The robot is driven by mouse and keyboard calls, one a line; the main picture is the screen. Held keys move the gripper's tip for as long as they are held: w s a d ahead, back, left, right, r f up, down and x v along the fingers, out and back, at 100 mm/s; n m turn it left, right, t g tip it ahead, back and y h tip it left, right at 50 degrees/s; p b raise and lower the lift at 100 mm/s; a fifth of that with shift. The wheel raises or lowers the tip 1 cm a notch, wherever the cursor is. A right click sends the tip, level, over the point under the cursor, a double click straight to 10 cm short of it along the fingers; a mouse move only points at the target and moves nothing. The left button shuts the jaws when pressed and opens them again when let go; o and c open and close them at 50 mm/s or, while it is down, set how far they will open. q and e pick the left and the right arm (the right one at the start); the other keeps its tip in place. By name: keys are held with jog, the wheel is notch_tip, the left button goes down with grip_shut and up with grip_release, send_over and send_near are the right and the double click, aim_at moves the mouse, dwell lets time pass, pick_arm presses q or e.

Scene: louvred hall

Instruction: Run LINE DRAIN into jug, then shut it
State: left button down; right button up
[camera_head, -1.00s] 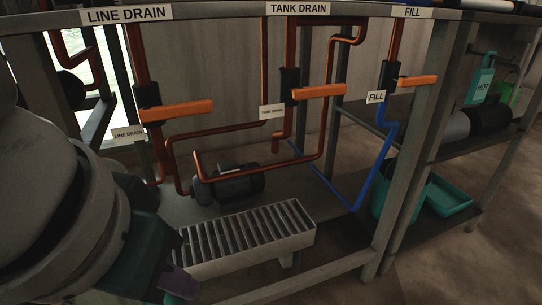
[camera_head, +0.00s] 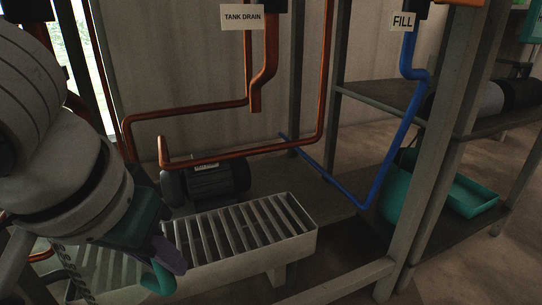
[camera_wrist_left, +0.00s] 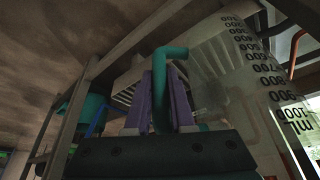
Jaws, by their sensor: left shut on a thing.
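My left gripper (camera_head: 166,256) has purple fingers shut on the teal handle of a clear measuring jug (camera_head: 78,278) at the lower left of the head view. In the left wrist view, the gripper (camera_wrist_left: 162,72) grips the handle (camera_wrist_left: 172,52), and the jug's clear wall (camera_wrist_left: 235,88) shows black scale marks up to 1000 ml. The jug is at the left end of a slatted drain grate (camera_head: 235,235). I cannot tell whether the jug holds water. The LINE DRAIN label and valve lever are out of view. My right gripper is not in view.
Copper pipes (camera_head: 190,110) run above the grate, with a dark pump (camera_head: 215,183) behind it. A TANK DRAIN tag (camera_head: 242,17) and a FILL tag (camera_head: 402,21) hang above. A blue pipe (camera_head: 395,140), frame posts and a teal tray (camera_head: 465,195) stand right.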

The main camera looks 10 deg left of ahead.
pick_arm(q)
jog(key=w+a+f+b, duration=0.1)
jog(key=w, duration=0.1)
jog(key=w+a+f+b, duration=0.1)
jog(key=w+b, duration=0.1)
jog(key=w+a+f+b, duration=0.1)
jog(key=w+a+b, duration=0.1)
jog(key=shift+w+f, duration=0.25)
jog(key=shift+w, duration=0.1)
jog(key=shift+f, duration=0.1)
jog(key=c, duration=0.8)
grip_release()
jog(key=shift+o, duration=0.2)
